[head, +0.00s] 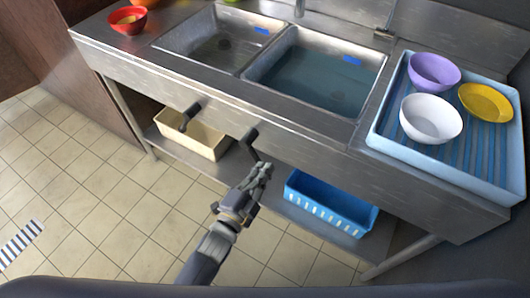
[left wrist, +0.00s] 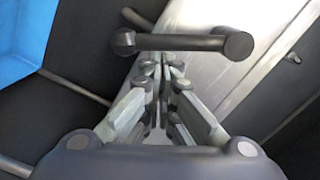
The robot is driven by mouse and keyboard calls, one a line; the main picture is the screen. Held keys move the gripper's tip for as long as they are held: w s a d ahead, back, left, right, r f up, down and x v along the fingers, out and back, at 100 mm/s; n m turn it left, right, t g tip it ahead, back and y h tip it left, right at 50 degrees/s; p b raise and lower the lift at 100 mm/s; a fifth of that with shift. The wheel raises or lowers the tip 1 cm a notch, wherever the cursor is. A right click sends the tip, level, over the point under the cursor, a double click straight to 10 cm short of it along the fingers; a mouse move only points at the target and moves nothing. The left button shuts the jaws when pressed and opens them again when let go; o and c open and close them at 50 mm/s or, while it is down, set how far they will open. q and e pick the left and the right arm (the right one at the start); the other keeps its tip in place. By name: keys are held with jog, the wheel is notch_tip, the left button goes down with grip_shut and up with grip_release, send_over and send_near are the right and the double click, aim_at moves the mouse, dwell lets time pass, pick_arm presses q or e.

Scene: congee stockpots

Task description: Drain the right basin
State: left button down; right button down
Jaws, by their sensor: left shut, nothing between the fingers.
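The right basin (head: 318,77) of the steel sink holds bluish water. A dark lever handle (head: 250,138) sticks out from the sink's front panel below it. My left gripper (head: 264,166) is shut and empty, just below and in front of this handle. In the left wrist view the handle (left wrist: 180,42) lies crosswise just beyond the fingertips (left wrist: 164,62), with a round knob at its left end. I cannot tell whether the fingers touch it. My right gripper is not in view.
The left basin (head: 212,45) has a second lever (head: 187,116) below it. A cream bin (head: 190,138) and a blue basket (head: 330,204) sit on the lower shelf. A pale blue tray (head: 385,140) with bowls stands right; a red bowl (head: 128,20) stands left.

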pick_arm(q)
jog(key=v, duration=1.2)
jog(key=shift+a, duration=0.1)
jog(key=s+a+f+n+g+y+p, duration=0.1)
jog(key=s+a+f+n+g+y, duration=0.15)
jog(key=f, duration=0.65)
jog(key=s+a+f+n+g+y, duration=0.1)
jog(key=s+a+f+n+g, duration=0.2)
jog(key=f, duration=0.7)
jog(key=s+a+f+n+g+y+p, duration=0.1)
jog(key=s+a+f+n+y, duration=0.2)
jog(key=f, duration=0.6)
jog(key=s+a+f+n+g, duration=0.3)
jog(key=s+f, duration=0.4)
jog(key=s, duration=0.3)
jog(key=s+a+f+n+g+y, duration=0.1)
jog(key=s+a+f+n+g, duration=0.3)
jog(key=s+f, duration=0.3)
jog(key=s+a+g, duration=0.1)
jog(key=s, duration=0.2)
jog(key=shift+s+a+f+p, duration=0.2)
jog(key=shift+s+f+p, duration=0.05)
jog(key=shift+f+p, duration=0.05)
